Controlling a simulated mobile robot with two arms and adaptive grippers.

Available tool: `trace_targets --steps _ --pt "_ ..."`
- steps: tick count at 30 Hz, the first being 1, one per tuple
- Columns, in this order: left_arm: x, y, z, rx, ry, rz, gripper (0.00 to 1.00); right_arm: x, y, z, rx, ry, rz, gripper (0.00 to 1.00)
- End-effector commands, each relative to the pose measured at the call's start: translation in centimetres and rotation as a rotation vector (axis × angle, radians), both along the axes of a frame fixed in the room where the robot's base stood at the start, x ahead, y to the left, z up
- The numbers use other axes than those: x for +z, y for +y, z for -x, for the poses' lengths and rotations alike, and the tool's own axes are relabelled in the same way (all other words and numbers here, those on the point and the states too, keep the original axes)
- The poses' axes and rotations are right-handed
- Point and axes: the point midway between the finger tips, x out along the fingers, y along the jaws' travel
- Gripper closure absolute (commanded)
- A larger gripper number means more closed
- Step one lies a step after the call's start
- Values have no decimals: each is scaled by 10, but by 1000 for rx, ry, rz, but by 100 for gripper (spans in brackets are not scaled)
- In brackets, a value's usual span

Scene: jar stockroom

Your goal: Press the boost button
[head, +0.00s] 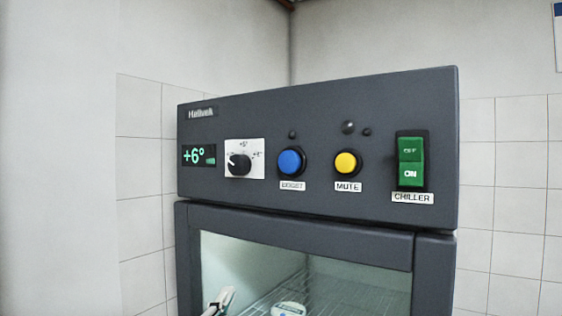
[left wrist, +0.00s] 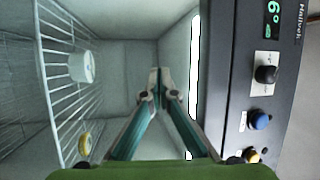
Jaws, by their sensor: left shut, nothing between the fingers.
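The blue boost button (head: 291,161) sits on the dark front panel of the chiller, above a label reading BOOST. It also shows at the right of the left wrist view (left wrist: 259,121). A small dark lamp (head: 292,134) is above it. My left gripper (head: 222,300) is at the bottom edge of the head view, in front of the chiller's window and well below the button. In the left wrist view its two fingers (left wrist: 156,85) meet at the tips, shut and empty. It is apart from the button. My right gripper is not in view.
The yellow mute button (head: 346,163) is right of the blue one, the black dial (head: 239,164) left. A display (head: 198,155) reads +6°. The green chiller switch (head: 411,162) shows ON. Inside are a wire shelf (left wrist: 60,108) and a white jar (left wrist: 81,67).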

Motion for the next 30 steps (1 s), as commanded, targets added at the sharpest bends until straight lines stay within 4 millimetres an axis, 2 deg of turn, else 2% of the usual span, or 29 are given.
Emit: trace_targets --steps 1,9,12,15,18,21,30 --pt "28 -4 9 -3 -61 -28 100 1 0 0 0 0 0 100" --pt "150 -23 63 28 -391 -213 100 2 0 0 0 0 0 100" --pt "187 -30 87 50 -501 -275 100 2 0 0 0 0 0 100" --pt "214 -35 108 71 -591 -321 100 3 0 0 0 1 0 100" --pt "232 -39 124 90 -656 -356 100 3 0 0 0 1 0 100" --pt "242 -41 134 102 -692 -375 100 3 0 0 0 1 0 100" --pt "246 -42 138 107 -708 -384 100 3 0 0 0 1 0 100"
